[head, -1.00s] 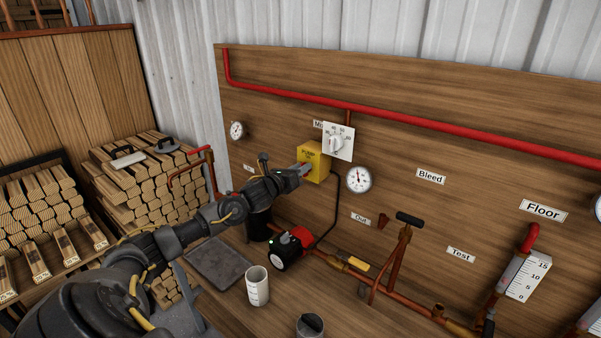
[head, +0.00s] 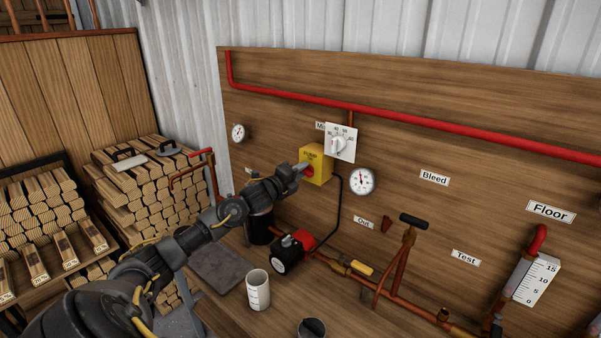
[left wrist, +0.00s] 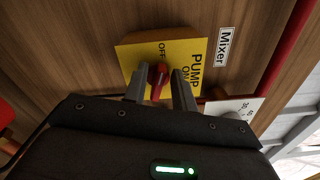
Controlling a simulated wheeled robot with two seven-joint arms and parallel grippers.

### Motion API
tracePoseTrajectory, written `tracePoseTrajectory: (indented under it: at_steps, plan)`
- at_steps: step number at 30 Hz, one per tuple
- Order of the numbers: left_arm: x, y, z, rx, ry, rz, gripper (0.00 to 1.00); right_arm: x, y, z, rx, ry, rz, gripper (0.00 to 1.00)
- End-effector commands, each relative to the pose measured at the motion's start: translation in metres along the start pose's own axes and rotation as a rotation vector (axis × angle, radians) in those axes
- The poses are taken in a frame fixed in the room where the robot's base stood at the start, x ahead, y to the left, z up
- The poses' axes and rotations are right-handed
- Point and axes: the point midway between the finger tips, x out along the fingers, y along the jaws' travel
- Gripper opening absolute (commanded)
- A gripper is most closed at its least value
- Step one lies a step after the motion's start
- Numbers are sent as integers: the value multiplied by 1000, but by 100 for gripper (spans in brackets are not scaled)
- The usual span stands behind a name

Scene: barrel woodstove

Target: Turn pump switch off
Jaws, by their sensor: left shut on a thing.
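The pump switch is a yellow box (head: 316,165) on the wooden board, with a red lever (head: 309,172) on its front. My left gripper (head: 304,168) reaches it from the left in the head view. In the left wrist view the yellow plate (left wrist: 131,58) reads "PUMP", "OFF" and "ON". The red lever (left wrist: 156,84) stands between the two grey fingers of my left gripper (left wrist: 160,88), which is shut on it. The fingers partly hide the lever and the "ON" marking. My right gripper is not in view.
A white mixer dial (head: 341,143) is close to the box's upper right, with a round gauge (head: 361,181) below. A red pipe (head: 430,124) runs above. A black and red pump (head: 291,252) and a white cup (head: 258,289) stand below, beside copper pipes.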

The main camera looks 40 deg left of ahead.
Motion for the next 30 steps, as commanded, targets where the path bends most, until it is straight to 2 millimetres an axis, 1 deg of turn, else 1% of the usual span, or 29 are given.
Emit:
tracePoseTrajectory:
  at_steps: [6,12,20,30]
  plan:
    - [0,2,0,-160,-1,0,4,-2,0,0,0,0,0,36]
    - [0,3,0,-263,-1,1,4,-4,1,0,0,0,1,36]
    - [0,4,0,-328,-2,1,4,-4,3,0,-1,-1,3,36]
    - [0,4,0,-338,-1,1,4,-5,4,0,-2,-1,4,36]
